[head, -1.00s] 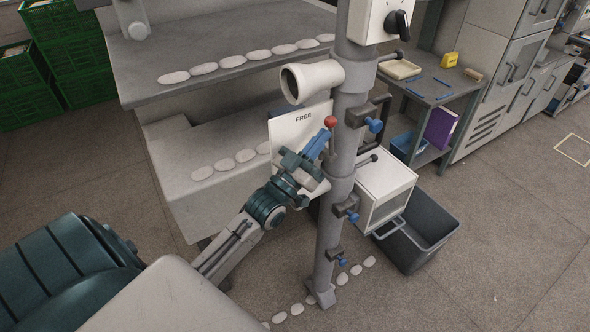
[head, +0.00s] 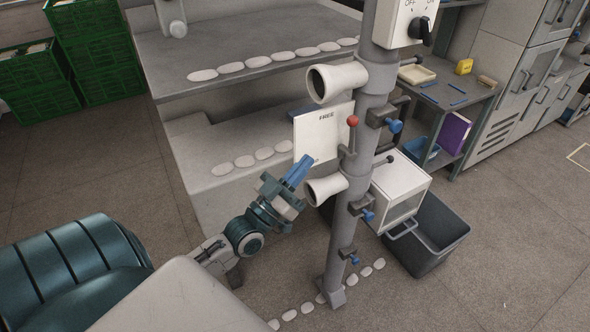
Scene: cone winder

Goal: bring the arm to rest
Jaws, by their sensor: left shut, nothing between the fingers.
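My left gripper (head: 297,171) is in the middle of the head view, its blue fingers shut with nothing between them. It points up and to the right, in front of the white panel marked FREE (head: 322,132). It appears apart from the red-knobbed lever (head: 352,122) and the grey post (head: 364,150). Whether the fingertips touch the panel is hard to tell. My right gripper does not show.
The post carries an upper white funnel (head: 336,81), a lower white funnel (head: 324,188) and several blue-knobbed clamps. Green crates (head: 100,50) stand back left. Open floor lies left of the machine.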

